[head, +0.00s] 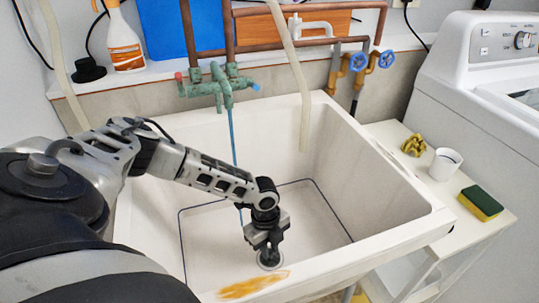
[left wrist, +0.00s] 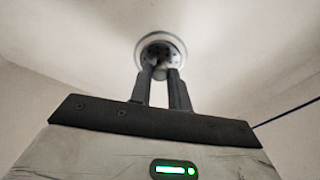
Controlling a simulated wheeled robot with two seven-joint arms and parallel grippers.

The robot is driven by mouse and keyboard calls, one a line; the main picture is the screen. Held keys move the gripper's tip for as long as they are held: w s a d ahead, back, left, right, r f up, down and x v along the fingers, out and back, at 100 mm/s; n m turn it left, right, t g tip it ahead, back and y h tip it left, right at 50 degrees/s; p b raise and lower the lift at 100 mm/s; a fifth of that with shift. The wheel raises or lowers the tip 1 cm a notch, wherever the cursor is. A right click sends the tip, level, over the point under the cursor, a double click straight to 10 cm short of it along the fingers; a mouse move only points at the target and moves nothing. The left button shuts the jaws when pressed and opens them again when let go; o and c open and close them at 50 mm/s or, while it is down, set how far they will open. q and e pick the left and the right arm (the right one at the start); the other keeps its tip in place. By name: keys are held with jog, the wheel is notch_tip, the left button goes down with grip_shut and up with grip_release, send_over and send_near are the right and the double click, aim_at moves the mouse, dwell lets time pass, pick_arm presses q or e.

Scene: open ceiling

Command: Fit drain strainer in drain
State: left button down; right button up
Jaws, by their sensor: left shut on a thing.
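The drain strainer (left wrist: 160,73) is gripped by its knob between the fingers of my left gripper (left wrist: 161,88). In the left wrist view the round drain (left wrist: 145,45) shows as a pale ring at the fingertips. In the head view my left gripper (head: 268,257) points down into the white sink (head: 312,241), at the drain (head: 268,265) in its floor. The fingers hide much of the strainer, and I cannot tell whether it is seated or just above the hole. My right gripper is not in view.
The sink walls rise around my left arm. A green faucet (head: 222,88) stands at the back. A side shelf at right holds a white cup (head: 445,164), a sponge (head: 481,203) and a yellow crumpled thing (head: 413,145). A washing machine (head: 480,90) stands beyond.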

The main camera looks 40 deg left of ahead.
pick_arm(q)
jog(key=shift+f+b, duration=0.3)
jog(key=shift+f, duration=0.1)
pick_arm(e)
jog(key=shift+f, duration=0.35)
pick_arm(q)
jog(key=c, duration=1.2)
grip_release()
jog(key=shift+c, duration=0.2)
jog(key=shift+r, duration=0.25)
notch_tip(320, 180, up, 15)
jog(key=a+p, duration=0.2)
jog(key=shift+w+r, duration=0.15)
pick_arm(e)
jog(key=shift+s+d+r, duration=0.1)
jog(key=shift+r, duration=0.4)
pick_arm(q)
jog(key=shift+d, duration=0.1)
jog(key=f, duration=0.5)
jog(key=d+f+b, duration=0.1)
jog(key=f, duration=0.4)
jog(key=f+b, duration=0.1)
jog(key=f, duration=0.5)
jog(key=shift+d, duration=0.4)
jog(key=shift+r, duration=0.2)
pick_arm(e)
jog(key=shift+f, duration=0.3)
